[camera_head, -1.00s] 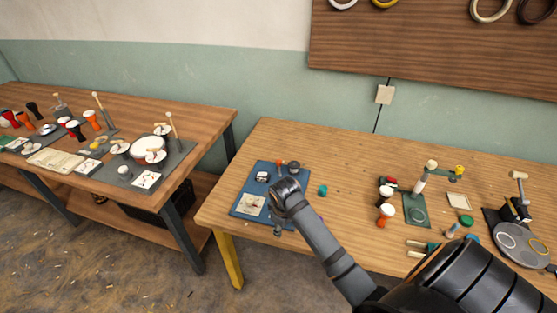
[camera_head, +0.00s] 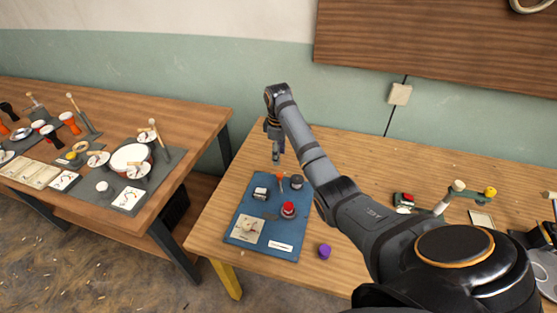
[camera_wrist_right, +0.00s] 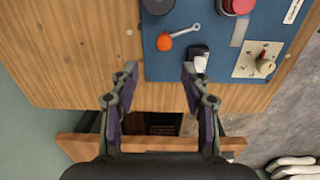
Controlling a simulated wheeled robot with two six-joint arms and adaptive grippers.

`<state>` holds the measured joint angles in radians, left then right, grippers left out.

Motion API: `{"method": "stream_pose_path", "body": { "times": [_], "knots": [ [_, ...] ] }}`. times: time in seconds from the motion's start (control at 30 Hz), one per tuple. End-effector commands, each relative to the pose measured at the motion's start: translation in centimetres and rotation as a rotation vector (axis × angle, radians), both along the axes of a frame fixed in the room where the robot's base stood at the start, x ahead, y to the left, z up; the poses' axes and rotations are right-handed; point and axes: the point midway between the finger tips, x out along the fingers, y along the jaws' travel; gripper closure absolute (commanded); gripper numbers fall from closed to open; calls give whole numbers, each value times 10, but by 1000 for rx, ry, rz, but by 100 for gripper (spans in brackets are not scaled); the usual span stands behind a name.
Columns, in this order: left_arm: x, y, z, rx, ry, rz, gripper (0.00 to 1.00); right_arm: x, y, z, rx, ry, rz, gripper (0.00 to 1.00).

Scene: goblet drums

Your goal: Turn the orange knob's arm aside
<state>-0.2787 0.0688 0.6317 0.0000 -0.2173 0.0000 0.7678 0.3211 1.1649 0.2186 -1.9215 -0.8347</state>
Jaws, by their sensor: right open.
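The orange knob (camera_head: 279,179) is at the far side of the blue panel (camera_head: 262,207). In the right wrist view the orange knob (camera_wrist_right: 164,42) shows as a round disc, with a grey arm (camera_wrist_right: 186,30) running from it toward the upper right and ending in a ring. My right gripper (camera_head: 275,158) points down above the panel's far edge, near the knob. In the wrist view its open fingers (camera_wrist_right: 159,71) have nothing between them, and the knob lies just ahead of the fingertips. My left gripper is not in view.
Near the knob are a black-and-white switch (camera_head: 261,193), a dark round knob (camera_head: 296,182) and a red button (camera_head: 288,209). A pale plate with a lever (camera_head: 247,230) is at the panel's near left. A purple piece (camera_head: 324,251) lies on the wooden table, right of the panel.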

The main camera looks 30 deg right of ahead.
Motion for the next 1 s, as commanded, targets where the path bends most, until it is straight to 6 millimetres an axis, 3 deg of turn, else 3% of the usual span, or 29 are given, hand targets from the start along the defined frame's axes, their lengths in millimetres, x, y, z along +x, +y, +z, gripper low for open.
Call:
{"method": "stream_pose_path", "body": {
  "times": [0.13, 0.27, 0.43, 0.57, 0.77, 1.0],
  "knots": [
    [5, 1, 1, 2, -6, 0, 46, 0, 0, 0, 1, 1, 1, 53],
    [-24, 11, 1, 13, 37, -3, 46, 0, 0, -9, 2, 1, 1, 53],
    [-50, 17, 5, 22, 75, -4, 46, 0, 0, -44, 2, 3, 0, 53],
    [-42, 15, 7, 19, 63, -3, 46, 0, -1, -72, 2, 3, 1, 53],
    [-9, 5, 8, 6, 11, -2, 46, 1, -2, -99, 1, 1, 1, 53],
    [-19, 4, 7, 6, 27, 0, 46, 1, -2, -104, 0, -1, 1, 53]
  ]
}}
